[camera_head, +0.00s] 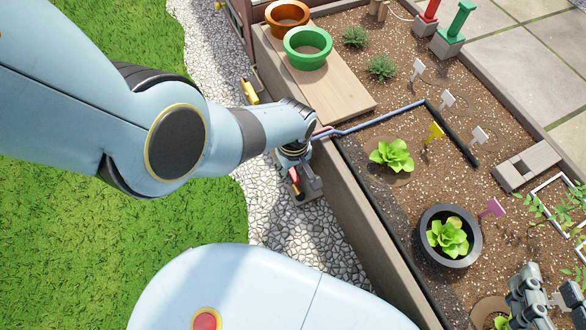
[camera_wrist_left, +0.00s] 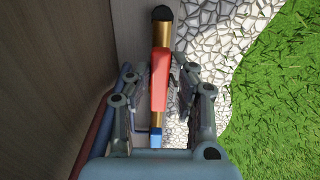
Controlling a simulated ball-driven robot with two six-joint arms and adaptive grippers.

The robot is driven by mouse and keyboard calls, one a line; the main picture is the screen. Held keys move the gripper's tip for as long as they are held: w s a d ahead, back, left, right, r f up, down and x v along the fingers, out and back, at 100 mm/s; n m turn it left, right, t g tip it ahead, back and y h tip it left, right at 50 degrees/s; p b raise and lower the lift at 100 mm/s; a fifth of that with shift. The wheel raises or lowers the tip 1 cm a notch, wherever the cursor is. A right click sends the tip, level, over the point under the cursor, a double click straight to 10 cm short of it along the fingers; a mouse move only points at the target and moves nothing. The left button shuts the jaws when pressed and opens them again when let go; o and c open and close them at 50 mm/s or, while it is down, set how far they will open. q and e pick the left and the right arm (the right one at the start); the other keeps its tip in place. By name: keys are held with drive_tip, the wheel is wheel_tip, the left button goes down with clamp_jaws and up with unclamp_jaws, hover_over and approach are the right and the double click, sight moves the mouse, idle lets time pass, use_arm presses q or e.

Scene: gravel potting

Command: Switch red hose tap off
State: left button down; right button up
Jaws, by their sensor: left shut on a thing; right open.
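The red hose tap shows in the left wrist view as a red handle (camera_wrist_left: 159,82) below a brass piece with a black end. It also shows in part in the head view (camera_head: 295,186), beside the planter's outer wall. My left gripper (camera_wrist_left: 160,85) has a finger on each side of the red handle and is shut on it; the exact contact is hard to see. In the head view my left gripper (camera_head: 300,178) is partly hidden by my arm. My right gripper (camera_head: 528,296) is open over the bed at the lower right.
A raised bed wall (camera_head: 368,215) runs beside white gravel (camera_head: 300,232). A blue hose (camera_head: 375,120) crosses the soil. A yellow piece (camera_head: 250,91) stands by the wall farther back. Green (camera_head: 307,47) and orange (camera_head: 287,14) pots stand on a board. Grass lies left.

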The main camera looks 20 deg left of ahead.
use_arm(q)
drive_tip(key=c, duration=1.2)
unclamp_jaws()
